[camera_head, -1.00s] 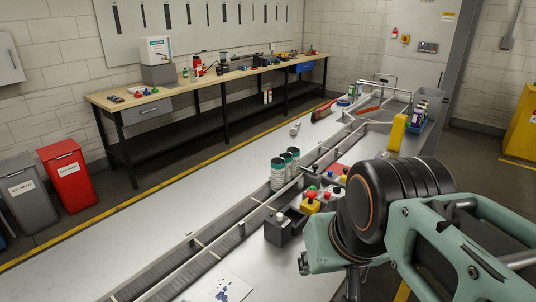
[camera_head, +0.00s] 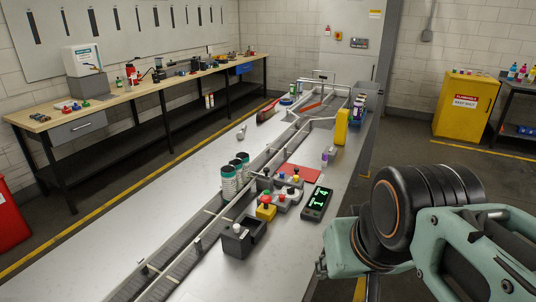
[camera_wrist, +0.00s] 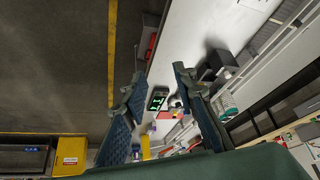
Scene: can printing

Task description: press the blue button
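Small button boxes stand beside the conveyor in the head view. A small blue button (camera_head: 281,176) appears on a grey box (camera_head: 292,182) there, too small to be sure of. A red mushroom button on a yellow box (camera_head: 266,211) stands nearer, next to a grey box with a red button (camera_head: 284,199). My gripper (camera_wrist: 158,75) is open and empty in the wrist view, its two fingers apart above the table edge. The boxes lie beyond and between the fingers, partly hidden and too small to tell apart. In the head view my arm is right of the table.
A black counter with green digits (camera_head: 316,204) stands right of the boxes; it shows in the wrist view (camera_wrist: 157,99). Cans (camera_head: 229,183) stand by the conveyor (camera_head: 222,216). A yellow cabinet (camera_head: 466,105) is at right. The table's near left surface is clear.

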